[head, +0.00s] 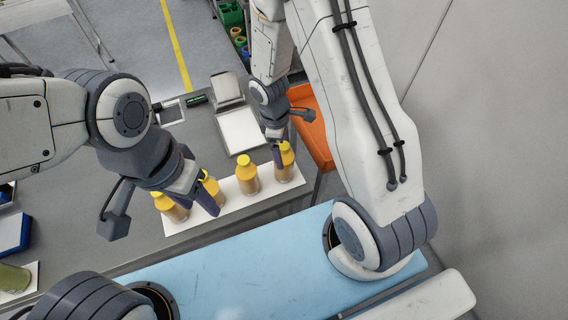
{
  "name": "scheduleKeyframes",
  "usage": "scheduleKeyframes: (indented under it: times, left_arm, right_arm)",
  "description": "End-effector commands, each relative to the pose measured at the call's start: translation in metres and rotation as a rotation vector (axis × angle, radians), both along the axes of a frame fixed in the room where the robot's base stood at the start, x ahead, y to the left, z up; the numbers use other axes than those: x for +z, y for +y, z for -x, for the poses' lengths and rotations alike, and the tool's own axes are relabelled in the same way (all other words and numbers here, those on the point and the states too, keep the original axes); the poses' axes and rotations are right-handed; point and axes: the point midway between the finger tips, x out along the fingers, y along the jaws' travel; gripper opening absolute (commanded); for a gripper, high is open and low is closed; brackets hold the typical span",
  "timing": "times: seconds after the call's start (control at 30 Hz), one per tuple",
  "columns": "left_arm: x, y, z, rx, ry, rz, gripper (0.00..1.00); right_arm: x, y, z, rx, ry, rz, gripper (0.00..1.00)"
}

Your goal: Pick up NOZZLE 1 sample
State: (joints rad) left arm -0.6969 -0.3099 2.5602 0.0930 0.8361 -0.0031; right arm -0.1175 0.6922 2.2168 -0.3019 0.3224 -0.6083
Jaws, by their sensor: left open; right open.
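Several bottles with yellow caps and tan contents stand upright in a row on a white mat (226,205). I cannot read any label, so I cannot tell which one is the NOZZLE 1 sample. The leftmost bottle (172,209) and the second bottle (211,187) are partly covered by my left gripper (203,195), which is open at the second bottle. The third bottle (247,178) stands clear. My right gripper (281,152) is open at the upper part of the rightmost bottle (286,166). Whether either gripper touches a bottle is unclear.
A white-plated scale (241,131) stands on the grey table behind the mat. An orange chair (312,130) is to the right of the table. A light blue surface (240,270) lies in front. A container with green contents (14,279) is at the far left.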

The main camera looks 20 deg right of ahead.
Motion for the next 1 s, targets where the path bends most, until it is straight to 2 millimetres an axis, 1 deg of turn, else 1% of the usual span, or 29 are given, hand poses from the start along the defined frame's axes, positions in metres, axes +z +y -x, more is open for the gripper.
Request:
scheduleKeyframes:
  times: [0.13,0.27,0.3,0.4,0.67,0.7,0.77,0.8,0.87,0.9,0.93,0.97,1.0]
  left_arm:
    - [0.006,0.0,0.0,-0.001,0.0,0.0,0.5]
    - [0.009,0.0,0.0,-0.001,0.0,0.0,0.5]
    - [0.006,0.0,0.0,-0.001,-0.001,0.001,0.5]
    - [0.004,0.0,0.0,-0.001,0.0,0.0,0.5]
    - [0.004,0.0,0.0,-0.001,0.0,0.0,0.5]
    - [0.004,0.0,0.0,-0.001,0.0,0.0,0.5]
    - [0.004,0.0,0.0,-0.001,0.0,0.0,0.5]
    - [0.004,0.0,0.0,-0.001,0.0,0.0,0.5]
    - [0.004,0.0,0.0,-0.001,0.0,0.0,0.5]
    - [0.004,0.0,0.0,-0.001,0.0,0.0,0.5]
    - [0.004,0.0,0.0,-0.001,0.0,0.0,0.5]
    - [0.004,0.0,0.0,-0.001,0.0,0.0,0.5]
    - [0.004,0.0,0.0,-0.001,0.0,0.0,0.5]
  right_arm:
    - [-0.012,-0.001,0.001,0.001,0.004,0.0,1.0]
    - [-0.031,-0.001,0.001,0.001,0.004,0.0,1.0]
    - [-0.039,-0.002,0.002,0.001,0.004,0.001,1.0]
    - [-0.049,-0.003,0.002,0.0,0.001,0.0,1.0]
    - [-0.051,-0.003,0.001,-0.001,-0.001,0.0,1.0]
    - [-0.051,-0.003,0.001,-0.001,-0.001,0.0,0.96]
    - [-0.051,-0.003,0.001,-0.001,-0.001,0.0,0.73]
    - [-0.051,-0.003,0.001,-0.001,-0.001,0.0,0.58]
    - [-0.051,-0.003,0.001,-0.001,-0.001,0.0,0.35]
    - [-0.051,-0.003,0.001,-0.001,-0.001,0.0,0.2]
    - [-0.051,-0.003,0.001,-0.001,-0.001,0.0,0.08]
    - [-0.051,-0.003,0.001,-0.001,-0.001,0.0,0.0]
    - [-0.051,-0.003,0.001,-0.001,-0.001,0.0,0.0]
